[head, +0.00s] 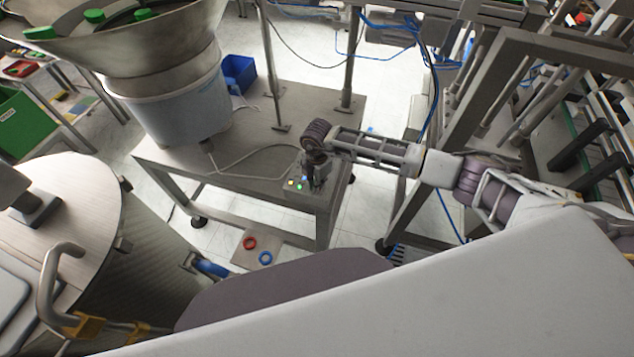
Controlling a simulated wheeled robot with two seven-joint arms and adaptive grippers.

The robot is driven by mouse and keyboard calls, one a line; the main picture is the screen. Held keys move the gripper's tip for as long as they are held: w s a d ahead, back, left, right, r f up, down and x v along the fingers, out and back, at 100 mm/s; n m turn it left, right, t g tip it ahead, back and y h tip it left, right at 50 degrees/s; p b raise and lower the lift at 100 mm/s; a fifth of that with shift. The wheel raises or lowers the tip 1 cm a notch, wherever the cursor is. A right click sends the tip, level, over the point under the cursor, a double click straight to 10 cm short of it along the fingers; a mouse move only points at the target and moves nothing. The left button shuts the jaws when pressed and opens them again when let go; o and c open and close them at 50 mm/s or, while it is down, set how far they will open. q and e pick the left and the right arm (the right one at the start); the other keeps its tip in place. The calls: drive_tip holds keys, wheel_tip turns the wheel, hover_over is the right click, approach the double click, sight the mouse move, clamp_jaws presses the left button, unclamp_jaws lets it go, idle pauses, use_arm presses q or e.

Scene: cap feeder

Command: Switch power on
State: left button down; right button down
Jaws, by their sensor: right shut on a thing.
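A small grey control box (299,192) sits on the front right corner of the metal table. Its face shows small yellow, green and blue lit points. My right gripper (313,176) reaches in from the right and points down at the back right part of this box. It is shut on the power switch there; the fingers hide the switch itself, so its position cannot be told. My left gripper is not in view.
A metal feeder bowl (170,45) with green caps stands on the metal table (255,135). A blue bin (239,73) is behind it. A grey cable (240,172) runs to the box. A metal frame (470,100) stands at the right.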

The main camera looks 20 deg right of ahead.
drive_tip(key=c, duration=1.6)
unclamp_jaws()
drive_tip(key=shift+o, duration=0.2)
wheel_tip(320, 180, up, 12)
drive_tip(key=shift+a, duration=0.1)
